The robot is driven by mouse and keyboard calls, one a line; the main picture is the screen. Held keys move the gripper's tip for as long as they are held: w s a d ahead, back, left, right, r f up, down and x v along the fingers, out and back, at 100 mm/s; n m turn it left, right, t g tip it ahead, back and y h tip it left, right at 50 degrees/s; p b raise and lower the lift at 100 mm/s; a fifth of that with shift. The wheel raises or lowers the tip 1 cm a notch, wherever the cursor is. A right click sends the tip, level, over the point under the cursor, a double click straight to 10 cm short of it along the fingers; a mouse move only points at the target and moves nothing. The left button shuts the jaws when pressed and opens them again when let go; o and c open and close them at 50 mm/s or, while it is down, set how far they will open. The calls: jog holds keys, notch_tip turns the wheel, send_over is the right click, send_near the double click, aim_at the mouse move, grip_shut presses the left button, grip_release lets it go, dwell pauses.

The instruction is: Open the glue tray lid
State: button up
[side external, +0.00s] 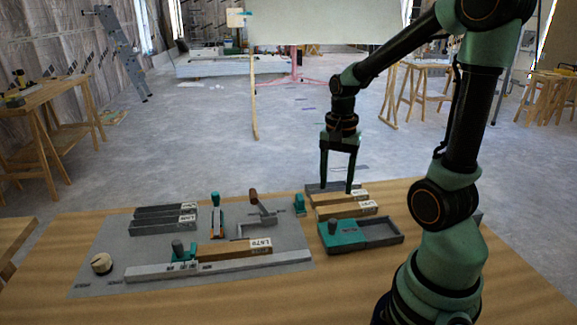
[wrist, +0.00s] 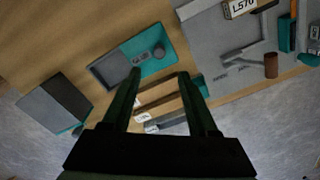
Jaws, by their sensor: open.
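The glue tray (side external: 384,233) is a low grey box near the front right of the bench. My gripper (side external: 336,190) points down, open and empty, above the wooden strips behind the tray. It is apart from the lid, and its fingers show in the wrist view (wrist: 160,75).
Labelled wooden strips (side external: 346,210) lie right behind the tray. A grey mat (side external: 150,250) to the left holds a clamp with a brown handle (side external: 262,208), grey blocks (side external: 160,228), a long light bar (side external: 210,267) and a round knob (side external: 102,263). Bare wood lies in front of the tray.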

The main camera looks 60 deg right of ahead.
aim_at(333, 220)
notch_tip(333, 220, down, 12)
jog(key=shift+d+f, duration=0.1)
dwell(0.5)
grip_shut()
dwell(1.4)
